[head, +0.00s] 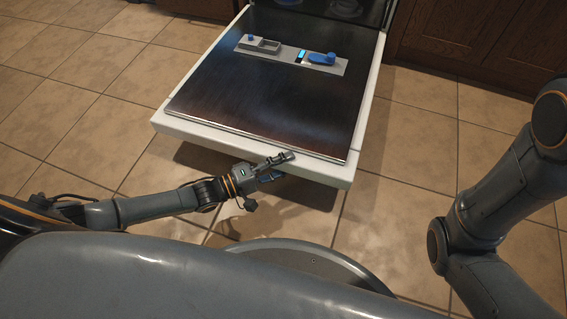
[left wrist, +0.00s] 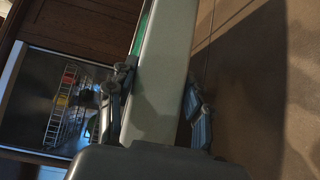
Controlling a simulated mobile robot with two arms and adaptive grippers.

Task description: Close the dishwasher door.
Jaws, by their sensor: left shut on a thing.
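The dishwasher door (head: 265,105) hangs open and lies about level, with its dark inner panel up and a white rim around it. My left gripper (head: 279,167) is at the near edge of the door, a little right of the edge's middle. One finger is over the top of the rim and the other, with a blue pad, is below it. In the left wrist view the fingers (left wrist: 158,98) stand on both sides of the pale door edge (left wrist: 168,55), shut on it. My right arm shows at the right, but its gripper is out of view.
The dishwasher's opening is at the top of the head view. A wire rack (left wrist: 58,120) with coloured items shows inside it in the left wrist view. Brown wooden cabinets (head: 480,40) flank it. The tiled floor (head: 410,140) beside the door is clear.

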